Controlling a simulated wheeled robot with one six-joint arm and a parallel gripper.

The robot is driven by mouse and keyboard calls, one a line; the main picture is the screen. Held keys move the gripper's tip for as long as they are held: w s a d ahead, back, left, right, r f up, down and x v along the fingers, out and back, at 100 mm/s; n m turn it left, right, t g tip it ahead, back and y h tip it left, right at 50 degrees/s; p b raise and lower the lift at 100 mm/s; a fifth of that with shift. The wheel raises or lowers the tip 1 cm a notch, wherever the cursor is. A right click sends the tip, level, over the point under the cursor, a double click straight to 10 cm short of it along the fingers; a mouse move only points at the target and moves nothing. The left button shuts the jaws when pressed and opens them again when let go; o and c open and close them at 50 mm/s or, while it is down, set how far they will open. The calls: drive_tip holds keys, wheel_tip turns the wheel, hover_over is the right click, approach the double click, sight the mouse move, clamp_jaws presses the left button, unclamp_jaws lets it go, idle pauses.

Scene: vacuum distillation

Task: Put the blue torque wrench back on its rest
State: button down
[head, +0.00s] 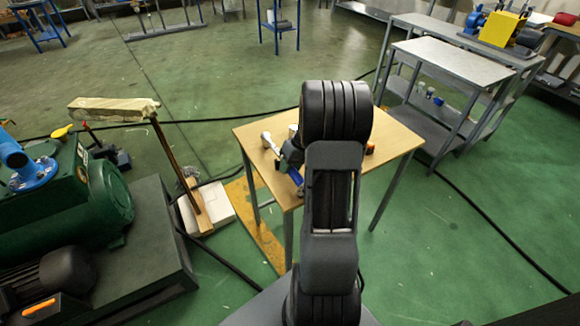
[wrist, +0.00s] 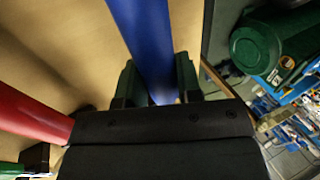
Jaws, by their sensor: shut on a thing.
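The blue torque wrench (wrist: 145,35) shows in the wrist view as a thick blue shaft running from the top edge down between my jaws. My gripper (wrist: 157,82) is shut on it, with a dark green finger on each side. A red shaft (wrist: 30,115) lies to its left, apart from it. A small blue part (head: 296,177) shows at my arm's left edge. I cannot make out the wrench's rest for certain in either view.
The wooden table (head: 392,139) has thin metal legs. A silver tool end (head: 268,141) and a small orange item (head: 370,149) show on it beside my arm. A green pump (head: 80,200) stands at the left, a grey bench (head: 455,62) at the back right. Green floor lies open at right.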

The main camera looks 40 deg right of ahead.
drive_tip(key=shift+f+b, duration=0.4)
drive_tip(key=shift+f, duration=0.1)
drive_tip(key=c, duration=0.7)
unclamp_jaws()
drive_tip(key=shift+f, duration=0.1)
drive_tip(key=p+v, duration=0.1)
drive_tip(key=v, duration=1.3)
drive_tip(key=shift+w, duration=0.1)
